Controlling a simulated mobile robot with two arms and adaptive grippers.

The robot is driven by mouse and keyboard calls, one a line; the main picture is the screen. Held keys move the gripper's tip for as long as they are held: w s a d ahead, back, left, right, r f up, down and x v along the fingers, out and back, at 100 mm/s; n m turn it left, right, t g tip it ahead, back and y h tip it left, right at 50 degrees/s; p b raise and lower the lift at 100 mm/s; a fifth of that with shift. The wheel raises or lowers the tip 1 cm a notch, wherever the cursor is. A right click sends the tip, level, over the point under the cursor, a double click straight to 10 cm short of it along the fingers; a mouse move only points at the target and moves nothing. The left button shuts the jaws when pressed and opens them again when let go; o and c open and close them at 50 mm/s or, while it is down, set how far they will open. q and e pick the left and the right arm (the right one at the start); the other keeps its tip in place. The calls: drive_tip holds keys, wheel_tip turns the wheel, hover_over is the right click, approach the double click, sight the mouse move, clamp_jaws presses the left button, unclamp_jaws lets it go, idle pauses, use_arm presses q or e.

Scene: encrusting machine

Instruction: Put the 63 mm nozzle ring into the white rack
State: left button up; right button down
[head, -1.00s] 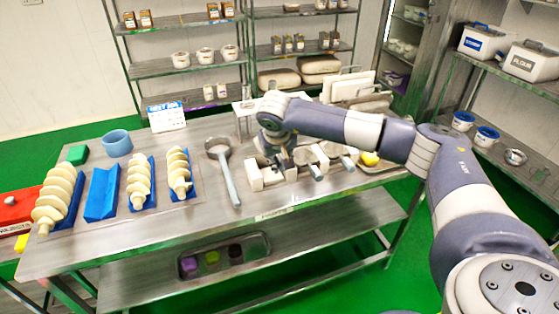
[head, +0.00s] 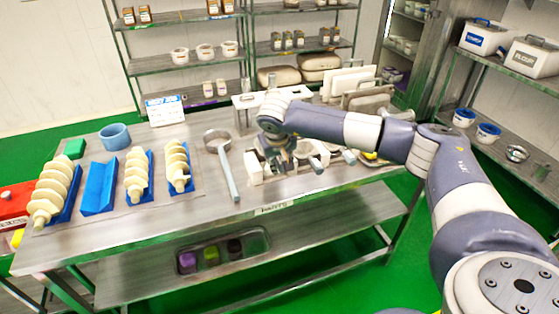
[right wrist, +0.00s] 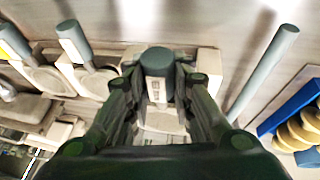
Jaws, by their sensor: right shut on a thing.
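My right gripper (head: 281,162) is over the left part of the white rack (head: 256,168) at the front of the steel table. In the right wrist view the gripper (right wrist: 155,85) is shut on the grey handle of the 63 mm nozzle ring (right wrist: 157,62). A pale part of the rack (right wrist: 207,60) shows behind the fingers. The fingers hide the ring's lower part, so I cannot tell how far it is in its slot. Other round tools with grey handles (right wrist: 76,42) stand in the rack beside it. My left gripper is not in view.
A large ring with a long grey handle (head: 228,175) lies left of the rack and shows in the right wrist view (right wrist: 265,70). Blue cradles with cream screws (head: 137,178) stand further left.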

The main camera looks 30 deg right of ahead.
drive_tip(key=shift+r, duration=0.1)
drive_tip(key=shift+f+b, duration=1.55)
drive_tip(key=shift+f, duration=0.7)
drive_tip(key=c, duration=1.3)
unclamp_jaws()
drive_tip(key=shift+o, duration=0.9)
